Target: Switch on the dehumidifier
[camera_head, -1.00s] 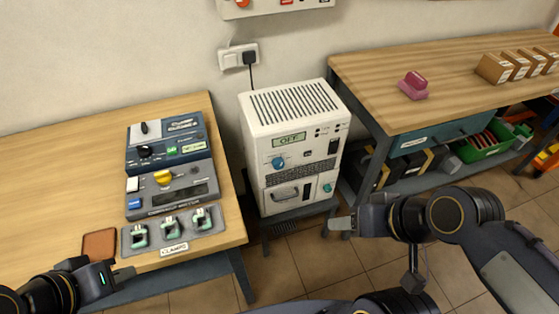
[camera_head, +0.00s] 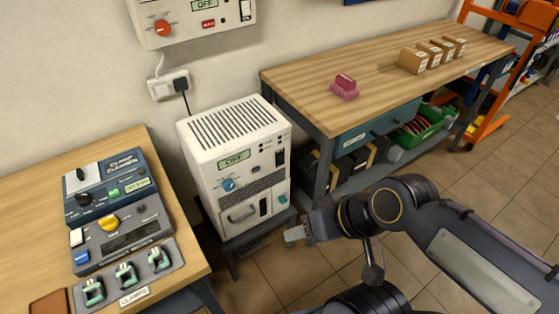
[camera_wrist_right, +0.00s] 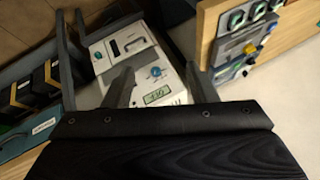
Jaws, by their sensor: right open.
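The dehumidifier (camera_head: 203,172) is a white box with a slotted top, standing on a low dark stand between two benches. Its display (camera_head: 235,159) reads OFF. A blue knob (camera_head: 228,184) sits below the display, and dark switches are on the right of its front. A teal knob is low at the right. My right gripper (camera_head: 290,235) is in front of the dehumidifier's lower right corner, apart from it. In the right wrist view the right gripper's fingers (camera_wrist_right: 155,85) are spread and empty, with the dehumidifier (camera_wrist_right: 128,55) beyond them. My left gripper is out of view.
The left bench (camera_head: 30,185) carries a clamp charger, a grey unit and a clamps tray. The right bench (camera_head: 340,115) holds a pink object (camera_head: 344,86) and several small boxes. A wall unit (camera_head: 190,22) reading OFF hangs above a socket (camera_head: 168,85). Tiled floor is clear at right.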

